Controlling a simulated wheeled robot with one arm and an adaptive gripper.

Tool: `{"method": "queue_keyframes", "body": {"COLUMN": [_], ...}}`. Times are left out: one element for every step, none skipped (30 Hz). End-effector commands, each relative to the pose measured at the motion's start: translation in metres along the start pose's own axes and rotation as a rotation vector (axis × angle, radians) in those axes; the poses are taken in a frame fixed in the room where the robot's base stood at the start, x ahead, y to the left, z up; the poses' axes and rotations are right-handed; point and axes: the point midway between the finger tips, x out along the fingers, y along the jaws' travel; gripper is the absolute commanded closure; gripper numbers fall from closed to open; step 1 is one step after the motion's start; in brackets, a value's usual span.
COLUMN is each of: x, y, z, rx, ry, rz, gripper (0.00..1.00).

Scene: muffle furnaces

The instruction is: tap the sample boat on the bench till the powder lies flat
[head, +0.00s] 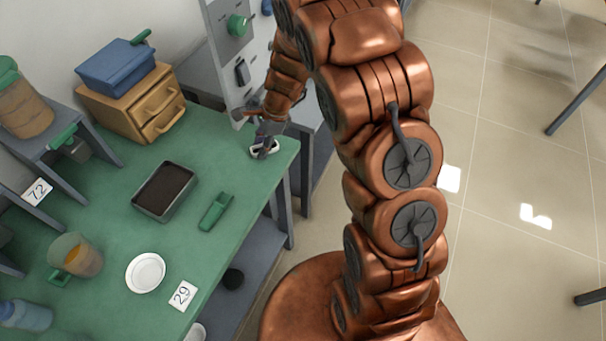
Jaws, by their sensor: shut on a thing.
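The sample boat (257,152) is a small white boat-shaped dish at the far right corner of the green bench (110,205). My gripper (264,147) reaches down over it from my copper arm and is shut on it. The boat is at or just above the bench top; I cannot tell whether it touches. The gripper covers part of the boat, and the powder inside is too small to make out.
A wooden drawer box (135,105) carries a blue case (115,66). A grey furnace panel (240,50) stands behind the gripper.

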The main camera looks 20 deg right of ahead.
Motion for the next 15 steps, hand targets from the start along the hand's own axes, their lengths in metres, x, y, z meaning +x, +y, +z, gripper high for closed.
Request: {"method": "queue_keyframes", "body": {"x": [-0.002,-0.003,-0.005,-0.007,-0.009,-0.011,-0.013,-0.015,-0.018,-0.019,-0.021,-0.024,-0.025,-0.027,-0.029], "y": [0.0,0.0,0.0,0.0,0.0,0.0,0.0,0.0,0.0,0.0,0.0,0.0,0.0,0.0,0.0], "z": [0.001,0.001,0.002,0.003,0.004,0.005,0.006,0.007,0.008,0.009,0.009,0.01,0.011,0.012,0.013], "rx": [0.0,0.0,0.0,0.0,0.0,0.0,0.0,0.0,0.0,0.0,0.001,0.001,0.001,0.001,0.001], "ry": [0.0,0.0,0.0,0.0,0.0,0.0,0.0,0.0,-0.001,-0.001,-0.001,-0.001,-0.001,-0.001,-0.001], "rz": [0.0,-0.001,-0.001,-0.001,-0.001,-0.001,-0.001,-0.001,-0.001,-0.001,-0.001,-0.001,-0.001,-0.001,-0.001], "gripper": [0.95,0.95,0.95,0.95,0.95,0.95,0.95,0.95,0.95,0.95,0.95,0.95,0.95,0.95,0.95]}}
